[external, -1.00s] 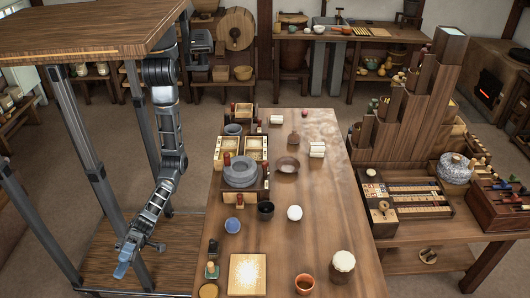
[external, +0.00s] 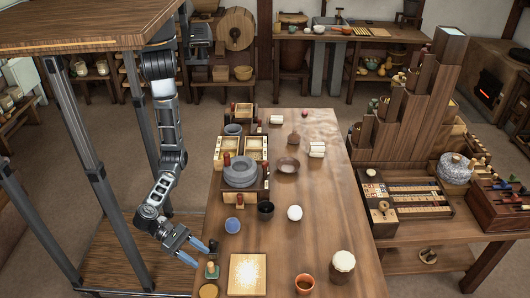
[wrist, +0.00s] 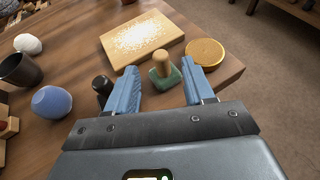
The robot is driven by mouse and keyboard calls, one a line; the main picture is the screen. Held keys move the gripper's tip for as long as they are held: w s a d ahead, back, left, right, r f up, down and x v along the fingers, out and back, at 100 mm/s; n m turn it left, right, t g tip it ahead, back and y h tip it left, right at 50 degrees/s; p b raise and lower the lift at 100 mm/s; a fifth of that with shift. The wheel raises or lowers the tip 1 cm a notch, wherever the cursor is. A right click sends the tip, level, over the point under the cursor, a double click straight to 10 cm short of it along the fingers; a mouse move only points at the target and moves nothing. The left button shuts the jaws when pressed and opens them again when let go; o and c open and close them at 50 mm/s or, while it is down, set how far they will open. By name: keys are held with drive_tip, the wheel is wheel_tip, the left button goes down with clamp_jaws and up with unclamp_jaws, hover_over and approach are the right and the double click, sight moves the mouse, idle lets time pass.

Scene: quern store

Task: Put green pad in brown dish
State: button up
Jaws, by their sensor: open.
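The green pad (external: 212,271) with a wooden knob stands upright at the table's near left edge. In the wrist view the green pad (wrist: 166,78) shows between and just beyond my two blue fingers. My gripper (external: 198,254) is open and empty, at the table's left edge beside the pad. The brown dish (external: 287,165) sits farther back on the table, right of the stacked grey rings, and looks empty. It is not in the wrist view.
A pale square board (external: 247,274) lies right of the pad, with a round yellow-brown lid (external: 208,291) in front. A small black item (external: 213,246) stands behind the pad. A blue cup (external: 232,225), black cup (external: 265,210) and white ball (external: 294,212) lie toward the dish.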

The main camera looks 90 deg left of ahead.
sight(216, 273)
drive_tip(key=x, duration=0.7)
drive_tip(key=shift+w+d+f, duration=0.15)
drive_tip(key=shift+w+f, duration=0.05)
drive_tip(key=shift+w, duration=0.05)
clamp_jaws()
idle(0.3)
